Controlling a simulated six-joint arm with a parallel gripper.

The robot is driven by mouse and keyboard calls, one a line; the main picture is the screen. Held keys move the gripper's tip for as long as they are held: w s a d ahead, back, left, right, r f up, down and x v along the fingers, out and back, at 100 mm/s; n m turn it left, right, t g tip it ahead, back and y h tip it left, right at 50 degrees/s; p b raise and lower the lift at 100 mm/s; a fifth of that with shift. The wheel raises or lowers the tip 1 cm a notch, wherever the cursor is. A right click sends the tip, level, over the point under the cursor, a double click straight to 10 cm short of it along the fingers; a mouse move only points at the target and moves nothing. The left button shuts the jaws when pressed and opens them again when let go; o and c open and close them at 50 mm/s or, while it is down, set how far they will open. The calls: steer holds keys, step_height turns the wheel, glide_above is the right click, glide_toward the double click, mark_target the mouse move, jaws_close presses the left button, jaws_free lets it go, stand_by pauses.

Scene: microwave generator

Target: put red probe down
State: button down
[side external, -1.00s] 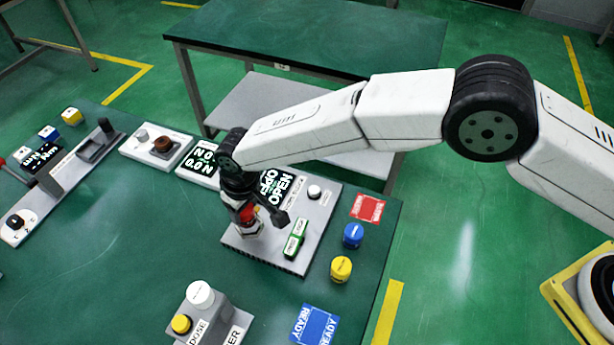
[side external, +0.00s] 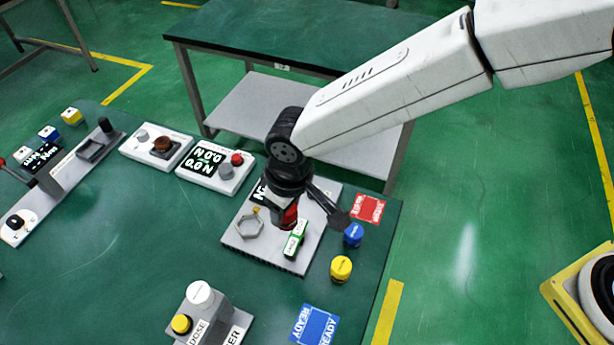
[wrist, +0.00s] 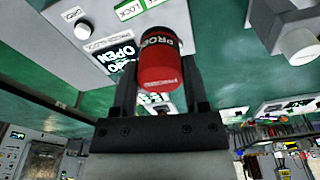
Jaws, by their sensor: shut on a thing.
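The red probe (side external: 290,214) hangs in my gripper (wrist: 160,78), above the grey panel (side external: 258,252) in the side view. In the wrist view the red probe (wrist: 161,62) is between the two dark fingers, which are shut on it. A hexagonal ring holder (side external: 250,226) on the panel stands empty, left of the probe. A red labelled pad (side external: 368,208) lies on the bench to the right of the panel with nothing on it. The probe's lower end is partly hidden by the gripper, so I cannot tell its exact height.
A green-labelled block (side external: 295,240) stands on the panel close by the probe. Blue (side external: 353,235) and yellow (side external: 341,269) cylinders stand right of the panel. A blue READY pad (side external: 315,325) lies in front. A grey dose box (side external: 209,312) stands front left.

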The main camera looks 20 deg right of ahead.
steer(key=shift+s+d+r, duration=0.45)
steer(key=shift+s+d, duration=0.15)
steer(key=shift+s, duration=0.15)
steer(key=shift+s+d+r, duration=0.4)
steer(key=shift+s+d, duration=0.2)
steer(key=shift+s, duration=0.15)
steer(key=s+d+f, duration=0.1)
steer(key=s+d, duration=0.2)
steer(key=d, duration=0.8)
steer(key=s+d+f, duration=0.1)
steer(key=s+d, duration=0.2)
steer(key=d, duration=0.8)
steer(key=shift+s+d, duration=0.2)
steer(key=shift+d, duration=0.1)
steer(key=shift+w, duration=0.1)
steer(key=w+a+f, duration=0.1)
steer(key=w+f, duration=0.1)
steer(key=w, duration=0.2)
steer(key=w+a+f, duration=0.1)
steer(key=w+f, duration=0.2)
steer(key=w, duration=0.1)
steer(key=w+a+f, duration=0.1)
steer(key=w+f, duration=0.2)
steer(key=shift+w+a+f, duration=0.15)
steer(key=shift+w+a, duration=0.25)
steer(key=shift+w+a+f, duration=0.15)
steer(key=shift+w+f, duration=0.25)
steer(key=shift+f, duration=0.05)
